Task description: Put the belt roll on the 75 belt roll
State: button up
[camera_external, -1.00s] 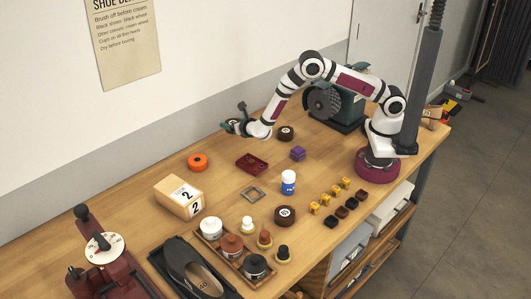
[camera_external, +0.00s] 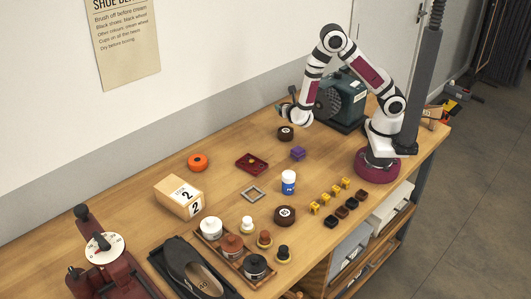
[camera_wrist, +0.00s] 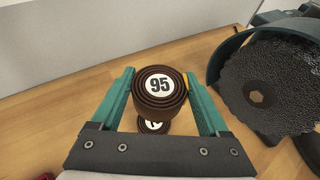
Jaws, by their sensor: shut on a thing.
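My gripper (camera_wrist: 160,82) is shut on a dark brown belt roll marked 95 (camera_wrist: 159,86), which sits level between the teal fingers in the wrist view. Another brown belt roll (camera_wrist: 153,126) lies below it, and its label is mostly covered by the held roll. In the external view my gripper (camera_external: 289,112) is above a brown roll (camera_external: 285,133) on the table, with a gap between. Its number is too small to read there.
A green grinding machine (camera_external: 341,99) with a dark wheel (camera_wrist: 265,85) stands close to the right of my gripper.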

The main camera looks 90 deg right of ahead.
aim_at(286, 130)
notch_tip(286, 130, down, 8)
jog(key=shift+r, duration=0.25)
jog(key=o, duration=1.3)
jog(key=shift+f, duration=0.1)
